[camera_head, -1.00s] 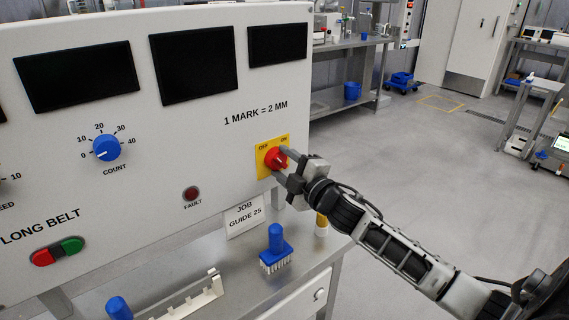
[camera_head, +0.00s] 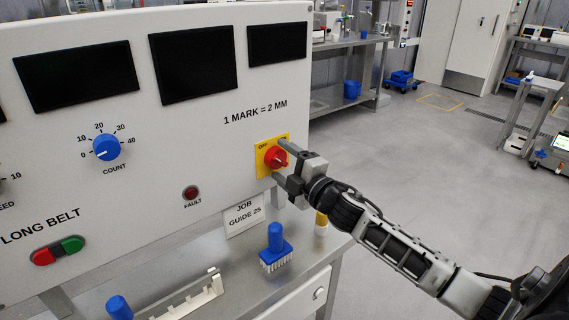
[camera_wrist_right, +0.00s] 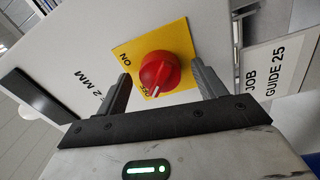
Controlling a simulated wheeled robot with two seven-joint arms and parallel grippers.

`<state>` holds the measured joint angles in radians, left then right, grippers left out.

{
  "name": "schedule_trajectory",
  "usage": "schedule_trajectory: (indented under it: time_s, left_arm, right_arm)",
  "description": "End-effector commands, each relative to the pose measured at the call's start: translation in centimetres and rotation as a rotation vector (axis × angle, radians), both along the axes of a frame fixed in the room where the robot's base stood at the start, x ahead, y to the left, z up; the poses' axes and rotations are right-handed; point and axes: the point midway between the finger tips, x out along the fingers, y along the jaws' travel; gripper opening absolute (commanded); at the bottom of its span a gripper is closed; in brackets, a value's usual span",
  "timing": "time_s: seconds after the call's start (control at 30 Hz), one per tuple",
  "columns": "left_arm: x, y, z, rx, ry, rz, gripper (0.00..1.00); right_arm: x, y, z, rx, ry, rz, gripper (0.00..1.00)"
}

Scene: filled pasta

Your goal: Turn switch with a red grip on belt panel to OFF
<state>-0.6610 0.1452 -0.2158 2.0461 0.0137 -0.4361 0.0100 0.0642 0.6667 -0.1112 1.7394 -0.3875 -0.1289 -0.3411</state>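The switch with a red grip (camera_head: 272,156) sits on a yellow plate (camera_head: 260,170) at the right end of the belt panel (camera_head: 190,130). In the right wrist view, the round red grip (camera_wrist_right: 158,68) has a white mark at its rim, beside the partly hidden OFF label. The ON label shows clearly there. My right gripper (camera_head: 281,161) is open at the switch. Its fingers (camera_wrist_right: 163,76) stand on either side of the grip, with a visible gap on each side in the wrist view. In the head view, the upper finger covers most of the ON label. My left gripper is out of view.
A JOB GUIDE 25 card (camera_head: 243,215) stands below the switch. A blue-handled brush (camera_head: 276,248) stands on the metal table. The panel also carries a blue COUNT knob (camera_head: 106,147), a FAULT lamp (camera_head: 190,193) and green and red buttons (camera_head: 57,250). Floor at right is open.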

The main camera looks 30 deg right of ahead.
Motion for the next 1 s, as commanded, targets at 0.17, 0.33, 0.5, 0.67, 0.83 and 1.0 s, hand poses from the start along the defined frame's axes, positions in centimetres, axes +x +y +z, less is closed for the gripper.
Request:
schedule_trajectory:
  time_s: [0.17,0.33,0.5,0.67,0.83,1.0]
  left_arm:
    - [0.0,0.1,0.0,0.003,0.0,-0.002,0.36]
    - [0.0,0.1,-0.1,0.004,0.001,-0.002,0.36]
    - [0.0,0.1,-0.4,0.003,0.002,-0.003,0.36]
    - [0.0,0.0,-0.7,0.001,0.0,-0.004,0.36]
    - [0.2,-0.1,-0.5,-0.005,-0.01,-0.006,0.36]
    - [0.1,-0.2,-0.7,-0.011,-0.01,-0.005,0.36]
  right_arm:
    - [0.0,0.0,0.0,0.002,0.0,0.0,0.69]
    - [-0.4,0.0,-0.1,0.003,0.001,0.0,0.69]
    - [-2.6,-0.2,-0.4,0.003,0.003,0.001,0.69]
    - [-5.9,-0.4,-0.7,0.002,0.005,0.001,0.69]
    - [-9.4,-0.7,-0.9,0.004,0.005,0.001,0.69]
    - [-12.6,-1.0,-1.1,0.004,0.003,0.0,0.69]
